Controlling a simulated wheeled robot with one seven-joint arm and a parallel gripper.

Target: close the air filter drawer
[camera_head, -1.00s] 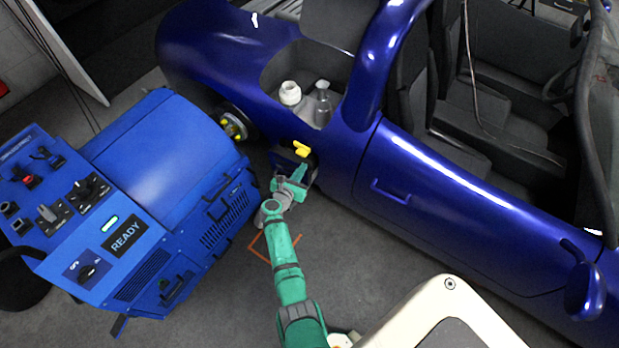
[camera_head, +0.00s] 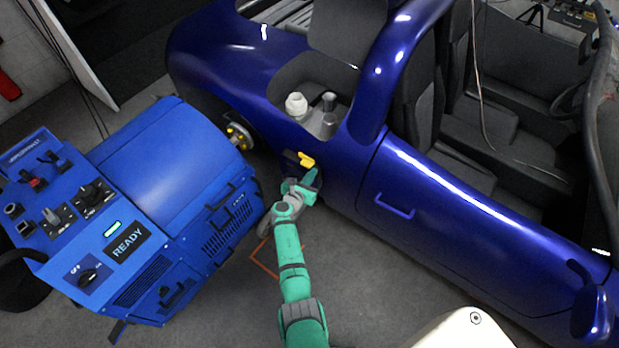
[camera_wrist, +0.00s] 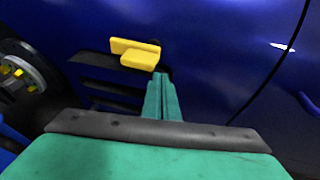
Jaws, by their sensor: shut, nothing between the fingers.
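The air filter drawer shows as a dark slatted panel (camera_wrist: 105,65) low in the car's blue side, with a yellow handle (camera_wrist: 136,52) on it. In the head view the yellow handle (camera_head: 306,160) is just above my gripper (camera_head: 313,174). My gripper's fingers (camera_wrist: 162,78) are shut together and empty. Their tips are at the panel, just below and right of the handle; I cannot tell whether they touch it. The fingers and wrist hide part of the panel. How far the drawer stands out is not clear.
The blue dynamometer cabinet (camera_head: 165,170) with a READY display stands at the left. A bare wheel hub (camera_head: 238,134) sits between it and the blue car (camera_head: 345,185). Grey floor (camera_head: 370,270) is open in front of the car.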

